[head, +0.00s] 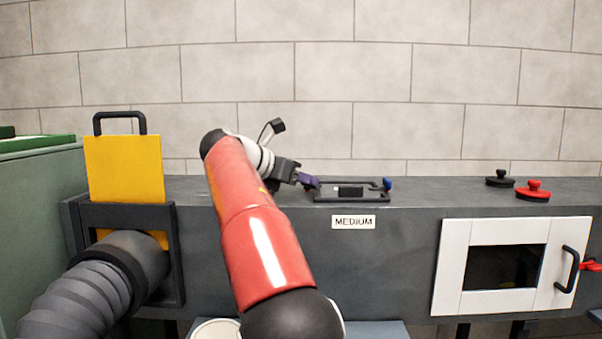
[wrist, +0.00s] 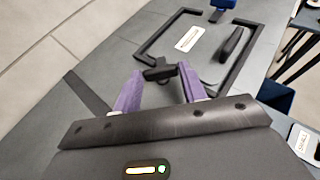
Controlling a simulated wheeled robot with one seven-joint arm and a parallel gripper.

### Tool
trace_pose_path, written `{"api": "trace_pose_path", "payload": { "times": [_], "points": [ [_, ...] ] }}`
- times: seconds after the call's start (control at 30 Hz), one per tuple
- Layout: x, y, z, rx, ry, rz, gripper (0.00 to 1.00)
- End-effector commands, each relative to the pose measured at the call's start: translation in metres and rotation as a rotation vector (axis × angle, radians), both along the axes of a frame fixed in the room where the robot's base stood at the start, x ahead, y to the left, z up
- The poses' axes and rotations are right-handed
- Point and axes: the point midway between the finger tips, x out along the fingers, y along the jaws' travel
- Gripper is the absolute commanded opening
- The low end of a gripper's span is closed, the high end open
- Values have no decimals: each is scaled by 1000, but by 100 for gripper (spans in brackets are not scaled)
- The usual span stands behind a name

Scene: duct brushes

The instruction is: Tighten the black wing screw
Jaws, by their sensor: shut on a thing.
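The black wing screw (wrist: 160,73) shows in the wrist view at the near end of a black rectangular frame (wrist: 240,75) on top of the grey duct. My gripper (wrist: 159,78) has purple fingers, one on each side of the screw's wings, and is shut on it. In the head view my gripper (head: 308,181) is at the left end of the frame (head: 352,198), above the "MEDIUM" label (head: 353,222). The black screw is not clear there. A blue wing screw (head: 387,184) is at the frame's right end, and at the far end in the wrist view (wrist: 222,4).
A cover with a black handle (wrist: 231,44) lies inside the frame. A black knob (head: 499,179) and a red knob (head: 533,191) stand farther right on the duct. A white-framed door (head: 450,268) is on its front. A yellow plate (head: 125,168) stands upright at the left.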

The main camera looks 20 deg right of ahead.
Motion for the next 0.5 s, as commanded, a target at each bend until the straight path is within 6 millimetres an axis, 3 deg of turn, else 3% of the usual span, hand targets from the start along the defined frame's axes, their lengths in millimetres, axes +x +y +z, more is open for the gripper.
{"api": "trace_pose_path", "payload": {
  "times": [0.5],
  "points": [
    [5,1,0,-3,-4,-145,19]
  ]
}}
